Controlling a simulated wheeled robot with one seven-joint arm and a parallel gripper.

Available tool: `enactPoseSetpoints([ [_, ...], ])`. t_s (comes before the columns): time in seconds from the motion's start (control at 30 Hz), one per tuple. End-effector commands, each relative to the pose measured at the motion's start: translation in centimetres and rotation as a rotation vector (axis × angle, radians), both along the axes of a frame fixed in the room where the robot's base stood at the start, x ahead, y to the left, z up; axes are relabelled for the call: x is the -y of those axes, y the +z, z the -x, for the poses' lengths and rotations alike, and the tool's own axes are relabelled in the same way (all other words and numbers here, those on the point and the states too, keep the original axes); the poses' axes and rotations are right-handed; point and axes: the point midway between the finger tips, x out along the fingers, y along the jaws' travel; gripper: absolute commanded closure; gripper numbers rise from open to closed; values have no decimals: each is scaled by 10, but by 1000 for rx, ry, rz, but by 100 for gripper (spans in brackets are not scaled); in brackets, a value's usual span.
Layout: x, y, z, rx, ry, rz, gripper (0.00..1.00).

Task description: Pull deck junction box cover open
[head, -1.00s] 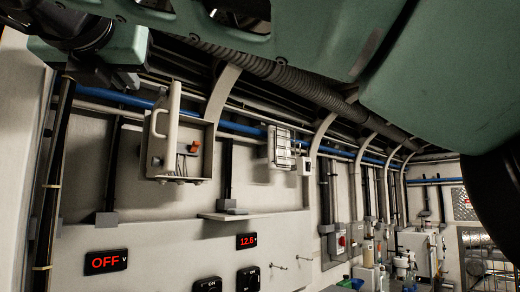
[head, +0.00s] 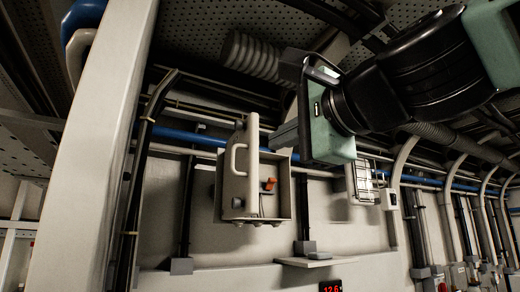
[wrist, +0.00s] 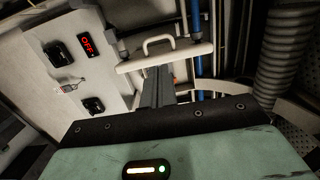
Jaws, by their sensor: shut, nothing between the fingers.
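The grey junction box (head: 278,205) is on the wall in the middle of the head view. Its cover (head: 238,190), with a pale looped handle (head: 237,160), stands swung out at the box's left side. The inside shows an orange-red part (head: 269,184). In the wrist view the cover (wrist: 185,56) is seen near edge-on, with its handle (wrist: 158,43) beyond the fingertips. My gripper (head: 282,136) is shut and empty, up and right of the cover in the head view. Its fingers also show in the wrist view (wrist: 156,85). I cannot tell whether they touch the cover.
A pale post (head: 95,150) stands at the left. Blue pipe (head: 185,136) and dark conduits run along the wall. A second wall box (head: 362,183) is to the right, and a small shelf (head: 308,262) is below. A panel with a red OFF display (wrist: 86,44) shows in the wrist view.

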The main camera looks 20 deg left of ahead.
Motion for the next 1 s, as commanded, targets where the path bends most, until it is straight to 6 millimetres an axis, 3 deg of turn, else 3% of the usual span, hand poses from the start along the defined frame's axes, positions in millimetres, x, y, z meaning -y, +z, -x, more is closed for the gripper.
enactPoseSetpoints([
  [0.5,-67,5,-46,-5,5,-4,100],
  [0.7,-79,3,-55,-3,4,-4,100],
  [1.0,-80,2,-56,-1,3,-5,100],
])
